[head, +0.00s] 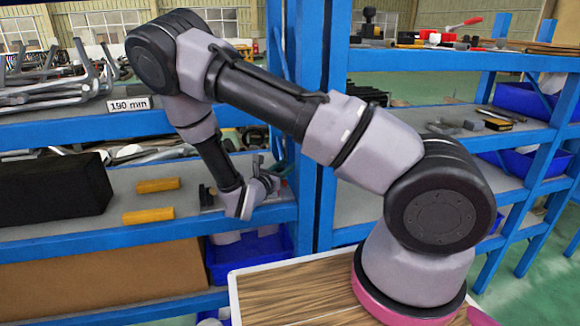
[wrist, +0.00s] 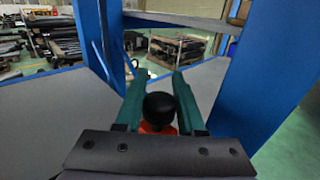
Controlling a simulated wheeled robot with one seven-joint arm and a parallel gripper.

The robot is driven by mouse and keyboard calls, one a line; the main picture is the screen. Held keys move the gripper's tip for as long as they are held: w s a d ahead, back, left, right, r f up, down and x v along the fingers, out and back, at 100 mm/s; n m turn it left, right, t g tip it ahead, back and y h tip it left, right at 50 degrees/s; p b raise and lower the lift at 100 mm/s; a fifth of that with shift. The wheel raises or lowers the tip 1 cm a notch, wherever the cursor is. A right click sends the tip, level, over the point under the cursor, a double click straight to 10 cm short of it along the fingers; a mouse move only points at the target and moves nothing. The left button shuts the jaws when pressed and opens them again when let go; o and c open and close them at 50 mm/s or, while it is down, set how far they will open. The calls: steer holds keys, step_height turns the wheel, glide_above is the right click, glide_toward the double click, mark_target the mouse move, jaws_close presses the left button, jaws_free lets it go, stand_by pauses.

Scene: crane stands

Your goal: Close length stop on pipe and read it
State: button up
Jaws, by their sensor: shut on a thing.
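My gripper (head: 272,178) is at the middle shelf of the left blue rack, close to the upright post. In the wrist view its two green fingers (wrist: 159,78) stand on either side of a black round knob (wrist: 160,107), shut on it. An orange-red part (wrist: 158,129) shows just below the knob. What the knob is fixed to is hidden by the gripper body. I cannot make out the pipe or the length stop as separate things. A sign reading "190 mm" (head: 129,104) is on the front of the upper left shelf.
Two yellow blocks (head: 148,215) and a large black box (head: 52,194) occupy the middle shelf left of my gripper. A blue upright (head: 309,130) stands right beside it. A blue bin (head: 248,257) is below. Grey metal parts (head: 60,90) crowd the upper left shelf.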

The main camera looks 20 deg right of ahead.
steer(key=shift+a, duration=0.55)
steer(key=o, duration=0.7)
steer(key=v, duration=1)
steer(key=shift+s+a, duration=0.25)
steer(key=shift+s, duration=0.1)
